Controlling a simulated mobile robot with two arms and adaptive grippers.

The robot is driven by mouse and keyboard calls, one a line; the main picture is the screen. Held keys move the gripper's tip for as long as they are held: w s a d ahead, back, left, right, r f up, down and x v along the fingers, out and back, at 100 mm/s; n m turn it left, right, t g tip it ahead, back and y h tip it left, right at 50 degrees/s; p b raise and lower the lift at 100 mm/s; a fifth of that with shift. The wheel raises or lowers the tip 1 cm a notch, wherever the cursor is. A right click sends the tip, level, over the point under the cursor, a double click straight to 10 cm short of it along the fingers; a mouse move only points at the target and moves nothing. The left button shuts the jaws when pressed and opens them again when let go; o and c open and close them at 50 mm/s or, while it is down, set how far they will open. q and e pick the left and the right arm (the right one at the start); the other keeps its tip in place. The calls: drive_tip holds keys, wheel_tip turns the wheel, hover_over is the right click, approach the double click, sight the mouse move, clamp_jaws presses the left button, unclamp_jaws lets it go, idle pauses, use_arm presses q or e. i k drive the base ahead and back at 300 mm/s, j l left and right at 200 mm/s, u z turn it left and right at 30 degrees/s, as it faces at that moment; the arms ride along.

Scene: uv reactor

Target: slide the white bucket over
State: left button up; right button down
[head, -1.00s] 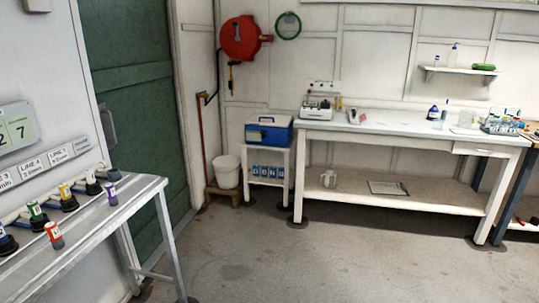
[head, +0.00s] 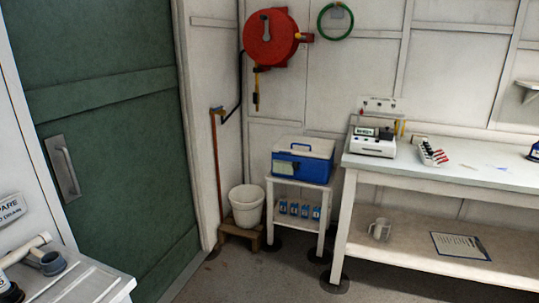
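The white bucket (head: 247,204) stands upright on a low wooden stand (head: 240,234) in the corner. It is right of the green door and left of the small white side table. Its rim faces up and its inside looks empty from here, though the bottom is hidden. Neither of my grippers shows in the head view.
The green door (head: 105,130) is at left, with a bench corner (head: 95,290) in front of it. The white side table (head: 300,186) carries a blue cooler box (head: 303,160). A long white workbench (head: 450,178) stands at right. Bare floor (head: 235,275) lies before the bucket.

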sight(247, 200)
drive_tip(key=i+l, duration=0.1)
drive_tip(key=i, duration=0.65)
drive_tip(key=i+l, duration=0.1)
drive_tip(key=i, duration=0.6)
drive_tip(key=i+j+u, duration=0.15)
drive_tip(key=i+u, duration=0.55)
drive_tip(key=u, duration=0.2)
drive_tip(key=i+l+u, duration=0.1)
drive_tip(key=i+u, duration=0.35)
drive_tip(key=i+j+z, duration=0.15)
drive_tip(key=i+z, duration=0.15)
drive_tip(key=i, duration=0.15)
